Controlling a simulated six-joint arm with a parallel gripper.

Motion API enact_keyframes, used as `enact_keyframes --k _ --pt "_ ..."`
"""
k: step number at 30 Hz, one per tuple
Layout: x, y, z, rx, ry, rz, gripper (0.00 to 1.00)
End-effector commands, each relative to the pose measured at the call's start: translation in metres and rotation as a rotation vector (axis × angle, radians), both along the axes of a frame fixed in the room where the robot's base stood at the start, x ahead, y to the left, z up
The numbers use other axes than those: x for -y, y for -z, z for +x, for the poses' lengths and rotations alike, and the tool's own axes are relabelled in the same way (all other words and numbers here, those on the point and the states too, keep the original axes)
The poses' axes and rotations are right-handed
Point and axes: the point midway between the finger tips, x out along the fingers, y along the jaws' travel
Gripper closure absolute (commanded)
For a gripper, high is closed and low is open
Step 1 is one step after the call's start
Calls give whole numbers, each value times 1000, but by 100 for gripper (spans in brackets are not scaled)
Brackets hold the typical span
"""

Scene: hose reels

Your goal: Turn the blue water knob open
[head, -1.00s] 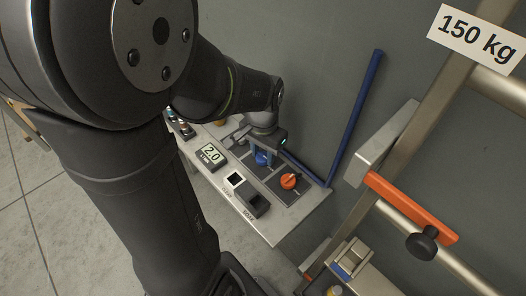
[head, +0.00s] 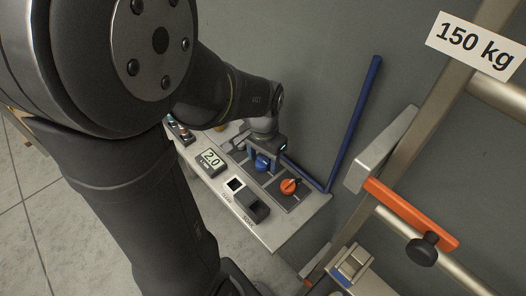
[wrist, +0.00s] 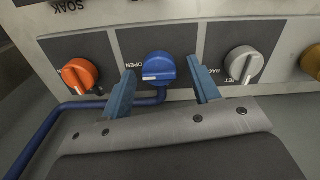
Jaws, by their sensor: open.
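A pale line marks the knob's face. In the head view the blue knob (head: 262,163) shows under my gripper. My gripper (wrist: 164,82) is open, with one blue finger to the left of the knob and one to the right. There is a gap between each finger and the knob. My gripper (head: 262,158) also shows at the panel in the head view.
An orange knob (wrist: 80,75) is left of the blue one, a grey knob (wrist: 243,65) right. A blue pipe (wrist: 110,102) runs below the blue knob. An orange bar (head: 410,212) stands right.

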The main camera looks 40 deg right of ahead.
Motion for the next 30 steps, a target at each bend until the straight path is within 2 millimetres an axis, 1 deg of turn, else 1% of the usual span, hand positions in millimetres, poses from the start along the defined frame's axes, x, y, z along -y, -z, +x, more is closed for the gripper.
enact_keyframes --k 4,8,18,22,27,30 --pt "1 -11 0 2 0 -3 44" --pt "1 -33 0 3 0 -6 44" --pt "1 -117 0 3 0 -7 44" --pt "1 -144 0 3 0 -6 44" --pt "0 -166 0 1 0 -2 44" --pt "0 -172 0 2 0 -3 44"
